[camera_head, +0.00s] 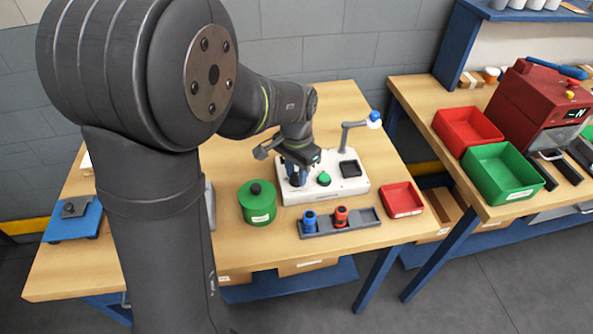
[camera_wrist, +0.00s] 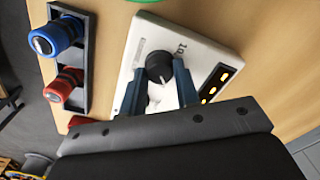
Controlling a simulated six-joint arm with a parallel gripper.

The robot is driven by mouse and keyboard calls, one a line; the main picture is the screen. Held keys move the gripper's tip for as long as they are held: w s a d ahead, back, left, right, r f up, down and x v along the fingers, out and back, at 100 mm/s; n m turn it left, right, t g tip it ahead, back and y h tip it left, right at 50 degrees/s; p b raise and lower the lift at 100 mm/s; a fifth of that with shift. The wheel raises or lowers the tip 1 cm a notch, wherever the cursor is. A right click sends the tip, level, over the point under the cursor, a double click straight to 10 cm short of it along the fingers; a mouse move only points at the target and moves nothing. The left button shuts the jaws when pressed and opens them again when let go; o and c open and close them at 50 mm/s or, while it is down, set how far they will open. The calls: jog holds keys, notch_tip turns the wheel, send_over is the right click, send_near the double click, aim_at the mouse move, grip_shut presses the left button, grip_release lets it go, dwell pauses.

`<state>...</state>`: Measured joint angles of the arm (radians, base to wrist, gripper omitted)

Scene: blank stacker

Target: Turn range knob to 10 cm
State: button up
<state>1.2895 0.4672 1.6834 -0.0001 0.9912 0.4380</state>
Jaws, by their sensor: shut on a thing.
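The black range knob (camera_wrist: 160,66) shows in the wrist view on the white panel of the device (camera_wrist: 139,48). A pale pointer line shows on its lower part, and a small dark label, hard to read, is above and to its right. My gripper (camera_wrist: 159,72) is shut on the knob, with one blue finger on each side.
A green button (camera_head: 324,179) and a black square plate (camera_head: 350,169) are right of my gripper. A grey tray (camera_head: 365,224) with blue and red cylinders lies in front. A green round container (camera_head: 258,204) stands left, a red bin (camera_head: 402,199) right. Lit yellow lamps (camera_wrist: 213,88) are on the panel.

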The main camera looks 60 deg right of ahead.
aim_at(297, 176)
jog(key=n, duration=0.5)
jog(key=shift+n, duration=0.3)
jog(key=n, duration=1)
jog(key=shift+n, duration=0.4)
jog(key=n, duration=0.4)
jog(key=shift+n, duration=0.4)
jog(key=o, duration=1)
jog(key=shift+r, duration=0.1)
notch_tip(297, 176, up, 17)
jog(key=shift+r, duration=0.15)
